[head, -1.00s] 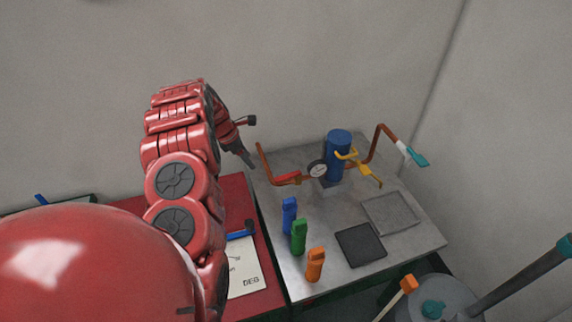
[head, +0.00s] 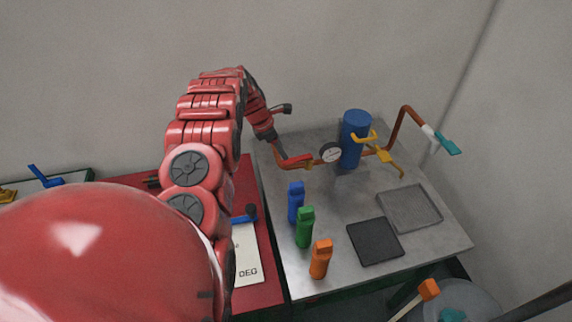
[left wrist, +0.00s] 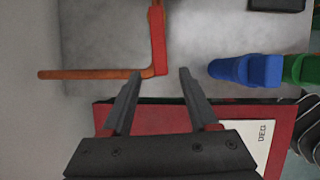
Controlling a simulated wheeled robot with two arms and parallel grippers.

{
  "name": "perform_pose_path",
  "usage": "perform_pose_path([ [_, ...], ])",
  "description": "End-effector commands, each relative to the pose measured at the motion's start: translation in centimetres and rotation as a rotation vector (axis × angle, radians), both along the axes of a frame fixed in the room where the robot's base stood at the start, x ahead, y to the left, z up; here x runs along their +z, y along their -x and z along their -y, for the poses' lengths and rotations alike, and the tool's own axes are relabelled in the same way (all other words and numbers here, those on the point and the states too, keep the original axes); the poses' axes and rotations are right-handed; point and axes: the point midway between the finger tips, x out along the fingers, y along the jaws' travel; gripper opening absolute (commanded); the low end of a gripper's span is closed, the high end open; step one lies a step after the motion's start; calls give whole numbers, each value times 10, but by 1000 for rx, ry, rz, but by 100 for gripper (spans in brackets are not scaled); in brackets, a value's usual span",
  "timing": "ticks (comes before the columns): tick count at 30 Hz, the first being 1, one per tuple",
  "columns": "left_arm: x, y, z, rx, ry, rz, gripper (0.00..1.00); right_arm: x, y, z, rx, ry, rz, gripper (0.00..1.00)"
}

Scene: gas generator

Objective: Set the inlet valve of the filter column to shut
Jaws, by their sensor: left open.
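The filter column (head: 356,140) is a blue upright cylinder at the back of the metal bench, with a round gauge (head: 331,152) beside it. A copper pipe (head: 278,152) enters from its left and carries a red lever (head: 297,161), the inlet valve's handle, lying along the pipe. The lever (left wrist: 158,40) and pipe (left wrist: 90,74) also show in the left wrist view. My left gripper (head: 276,146) is by the pipe's left end. In the left wrist view my open, empty gripper (left wrist: 161,73) has the lever's near end framed between its fingertips; contact is unclear.
Yellow levers (head: 384,156) and a teal-tipped copper pipe (head: 405,112) are right of the column. Blue (head: 296,203), green (head: 305,228) and orange (head: 321,260) pieces stand in front. A dark pad (head: 375,241) and grey tray (head: 410,208) lie at right.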

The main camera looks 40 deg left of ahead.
Motion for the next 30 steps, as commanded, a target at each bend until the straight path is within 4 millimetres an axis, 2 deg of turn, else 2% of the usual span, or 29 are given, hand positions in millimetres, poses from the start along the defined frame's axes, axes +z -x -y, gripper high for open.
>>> perform_pose_path([
  [1,-3,-1,1,0,1,-3,60,9,0,0,0,0,1,50],
  [3,-12,-4,3,0,1,-3,60,14,0,0,0,0,1,50],
  [6,-25,-8,7,-1,2,-2,60,19,0,0,0,0,1,50],
  [15,-44,-15,10,1,0,0,60,26,0,0,0,0,1,50],
  [28,-48,-17,12,0,-1,1,60,27,0,0,0,0,0,50],
  [30,-48,-17,12,0,0,0,47,27,0,0,0,0,1,50],
])
